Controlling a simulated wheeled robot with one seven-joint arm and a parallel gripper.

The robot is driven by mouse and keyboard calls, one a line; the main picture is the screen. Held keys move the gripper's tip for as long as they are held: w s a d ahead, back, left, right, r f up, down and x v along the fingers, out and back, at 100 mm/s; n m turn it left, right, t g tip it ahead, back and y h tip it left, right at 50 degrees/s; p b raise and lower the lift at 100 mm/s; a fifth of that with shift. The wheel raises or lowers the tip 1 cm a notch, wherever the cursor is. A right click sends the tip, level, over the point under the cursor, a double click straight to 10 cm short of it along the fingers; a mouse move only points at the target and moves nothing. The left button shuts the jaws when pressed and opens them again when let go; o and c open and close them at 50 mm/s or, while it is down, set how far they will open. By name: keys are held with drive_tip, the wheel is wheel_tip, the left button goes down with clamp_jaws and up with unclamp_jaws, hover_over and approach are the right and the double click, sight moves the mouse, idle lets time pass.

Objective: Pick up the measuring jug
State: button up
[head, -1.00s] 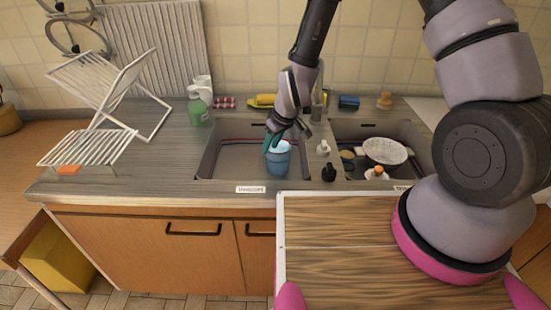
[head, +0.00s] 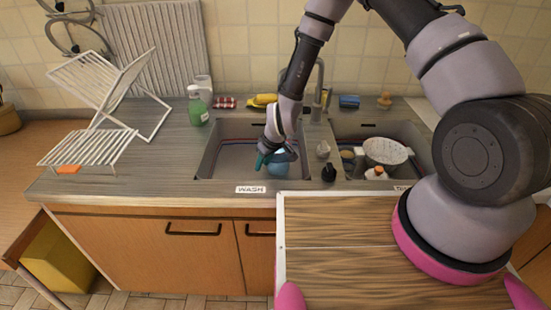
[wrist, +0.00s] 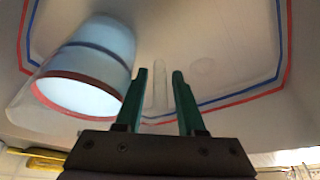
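A light-blue vessel, which I take for the measuring jug (head: 279,168), is in the left sink basin (head: 222,165). My gripper (head: 276,156) is low over it and hides much of it in the head view. In the wrist view, the jug (wrist: 88,65) lies left of my gripper (wrist: 160,72), close to the left finger; I cannot tell whether they touch. The green fingers are apart. A faint clear upright shape (wrist: 158,88) shows between them; I cannot tell what it is.
The right basin holds a white colander (head: 386,152) and small items. The tap (head: 318,90) is behind my gripper. A green soap bottle (head: 197,106) and white drying rack (head: 105,110) are left.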

clamp_jaws()
idle(1.4)
